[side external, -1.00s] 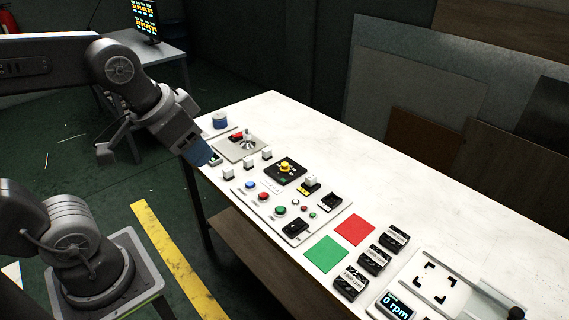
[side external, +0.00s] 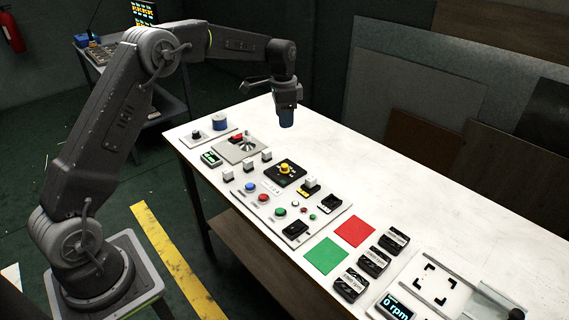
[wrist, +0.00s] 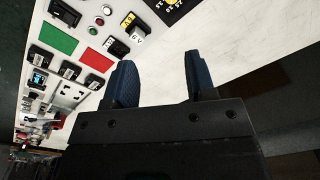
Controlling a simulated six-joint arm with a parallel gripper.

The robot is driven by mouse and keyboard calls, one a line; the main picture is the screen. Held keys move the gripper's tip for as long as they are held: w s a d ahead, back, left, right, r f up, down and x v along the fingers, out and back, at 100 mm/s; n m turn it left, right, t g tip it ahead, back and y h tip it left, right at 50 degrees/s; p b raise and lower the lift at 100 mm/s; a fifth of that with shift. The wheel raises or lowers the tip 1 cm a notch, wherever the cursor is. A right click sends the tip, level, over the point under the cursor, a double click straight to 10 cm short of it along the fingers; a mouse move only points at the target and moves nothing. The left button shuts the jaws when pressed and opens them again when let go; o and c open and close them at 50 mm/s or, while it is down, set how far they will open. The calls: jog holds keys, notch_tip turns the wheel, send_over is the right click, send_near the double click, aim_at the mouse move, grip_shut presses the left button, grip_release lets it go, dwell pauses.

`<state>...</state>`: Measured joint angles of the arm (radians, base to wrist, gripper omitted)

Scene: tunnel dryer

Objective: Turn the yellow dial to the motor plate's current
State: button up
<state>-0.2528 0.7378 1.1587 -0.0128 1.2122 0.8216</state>
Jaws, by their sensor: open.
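The yellow dial (side external: 286,168) sits on a black square plate on the white panel. The dial's setting is too small to read. I cannot tell which item is the motor plate; a small white label (side external: 272,187) near the dial is unreadable. My gripper (side external: 287,123) is above the table, behind the dial in the side view. Its blue fingers (wrist: 161,82) are apart with nothing between them.
Buttons, white switches (side external: 228,173) and a block with yellow and white labels (side external: 310,185) surround the dial. Green (side external: 326,255) and red (side external: 355,231) squares and several black blocks lie farther right. The back of the white table (side external: 400,190) is clear.

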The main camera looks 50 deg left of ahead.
send_over(284, 165)
notch_tip(284, 165, down, 5)
jog(key=shift+m+g, duration=0.3)
jog(key=shift+m, duration=0.1)
notch_tip(284, 165, down, 14)
jog(key=shift+d+r, duration=0.1)
jog(key=shift+r, duration=0.1)
jog(key=c, duration=0.9)
jog(key=shift+c, duration=0.2)
